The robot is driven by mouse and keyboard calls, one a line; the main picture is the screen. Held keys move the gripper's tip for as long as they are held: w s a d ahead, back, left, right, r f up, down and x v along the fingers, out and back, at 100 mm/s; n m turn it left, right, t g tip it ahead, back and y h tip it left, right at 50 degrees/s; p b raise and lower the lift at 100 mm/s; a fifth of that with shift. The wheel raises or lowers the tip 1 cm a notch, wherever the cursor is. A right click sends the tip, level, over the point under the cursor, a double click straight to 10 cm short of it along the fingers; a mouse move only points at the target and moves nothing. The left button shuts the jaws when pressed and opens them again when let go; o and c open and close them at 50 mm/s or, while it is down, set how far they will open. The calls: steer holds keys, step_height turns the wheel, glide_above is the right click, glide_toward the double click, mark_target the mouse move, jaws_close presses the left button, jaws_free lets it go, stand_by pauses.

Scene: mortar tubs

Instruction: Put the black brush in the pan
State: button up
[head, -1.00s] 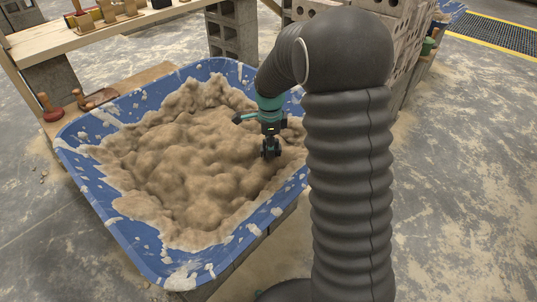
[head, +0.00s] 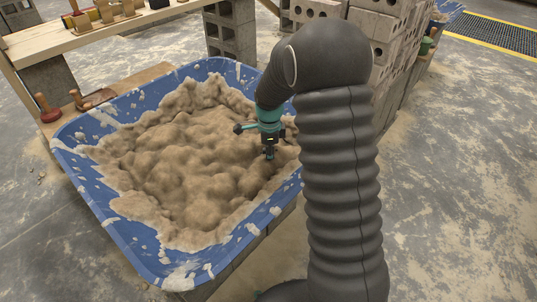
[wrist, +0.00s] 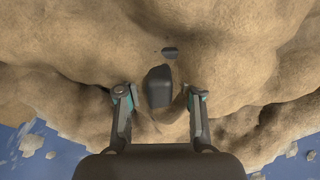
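My gripper (head: 269,153) points down over the right part of the mortar in the blue tub. In the wrist view my gripper (wrist: 158,93) is open, with one finger on each side of a dark grey-black lump (wrist: 159,86). The lump sits partly sunk in the mortar, and a smaller dark piece (wrist: 170,52) shows just beyond it. They may be parts of the black brush, but most of it is hidden and I cannot be sure. A brown, shallow piece with an upright wooden handle (head: 98,99), perhaps the pan, lies on a board behind the tub's left corner.
The blue tub (head: 113,246) has mortar-spattered raised walls around the lumpy mortar (head: 185,160). A red-based tool with a wooden handle (head: 47,113) stands on the board (head: 140,82). A wooden shelf (head: 100,26) is behind. Stacked bricks (head: 385,60) stand close behind my arm.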

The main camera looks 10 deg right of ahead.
steer(key=shift+o, duration=1.3)
step_height(320, 180, up, 12)
steer(key=shift+s+r+p, duration=0.1)
steer(key=shift+r+p, duration=0.05)
steer(key=shift+p, duration=0.55)
steer(key=s+r+n+t, duration=0.2)
steer(key=s+r+n, duration=0.45)
steer(key=s, duration=0.45)
steer(key=s+r+n+t, duration=0.2)
steer(key=s+r+n, duration=0.45)
steer(key=s, duration=0.35)
steer(key=s+f+n+t, duration=0.1)
steer(key=s+f+n, duration=0.1)
steer(key=s+n, duration=0.4)
steer(key=s, duration=0.3)
steer(key=shift+s+a+n+t, duration=0.2)
steer(key=shift+s+n+t, duration=0.1)
steer(key=shift+n, duration=0.1)
